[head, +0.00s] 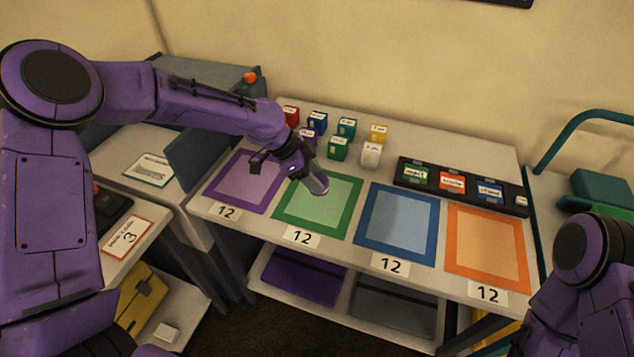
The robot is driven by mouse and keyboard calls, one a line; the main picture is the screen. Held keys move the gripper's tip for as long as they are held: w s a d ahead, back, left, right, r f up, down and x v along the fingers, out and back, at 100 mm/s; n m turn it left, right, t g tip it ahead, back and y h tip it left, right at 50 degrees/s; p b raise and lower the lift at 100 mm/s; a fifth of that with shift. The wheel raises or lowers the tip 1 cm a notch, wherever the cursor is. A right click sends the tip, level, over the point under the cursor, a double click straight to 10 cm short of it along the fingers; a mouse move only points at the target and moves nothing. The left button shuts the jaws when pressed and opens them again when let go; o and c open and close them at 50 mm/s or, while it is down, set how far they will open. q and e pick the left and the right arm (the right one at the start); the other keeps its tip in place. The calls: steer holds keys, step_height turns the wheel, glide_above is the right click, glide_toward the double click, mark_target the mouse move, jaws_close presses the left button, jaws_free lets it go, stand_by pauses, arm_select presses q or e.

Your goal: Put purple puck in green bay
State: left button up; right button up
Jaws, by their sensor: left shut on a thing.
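The green bay (335,215) is a green-framed square with a paler green middle, second from the left on the table. My left gripper (317,182) reaches in from the left and points down over the back part of this bay. It is shut on a small pale purple thing at its tip, which looks like the purple puck (319,187). The gripper hides much of it, and I cannot tell whether it touches the bay. My right gripper is out of view; only part of that arm shows at the lower right.
A purple bay (212,190) lies left of the green one; a blue bay (362,243) and an orange bay (452,262) lie right. Several small coloured blocks (338,148) stand behind. A black labelled rack (440,190) sits at the back right.

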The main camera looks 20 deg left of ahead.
arm_select(q)
steer(key=w+f, duration=0.2)
steer(key=f, duration=0.1)
steer(key=shift+w+a+f, duration=0.2)
steer(key=shift+w+f, duration=0.05)
steer(key=shift+w, duration=0.15)
step_height(320, 180, down, 2)
steer(key=shift+w+f+p, duration=0.1)
steer(key=shift+f+p, duration=0.1)
steer(key=shift+p, duration=0.75)
steer(key=shift+f, duration=0.35)
steer(key=shift+f+b, duration=0.3)
steer(key=shift+b, duration=0.05)
steer(key=o, duration=1.1)
steer(key=shift+r, duration=0.1)
steer(key=shift+c, duration=0.2)
steer(key=shift+r+p, duration=0.35)
steer(key=shift+p, duration=0.05)
steer(key=b+v, duration=0.1)
steer(key=v, duration=1)
steer(key=shift+a+r+b, duration=0.25)
steer(key=shift+r+b, duration=0.05)
steer(key=shift+b, duration=0.05)
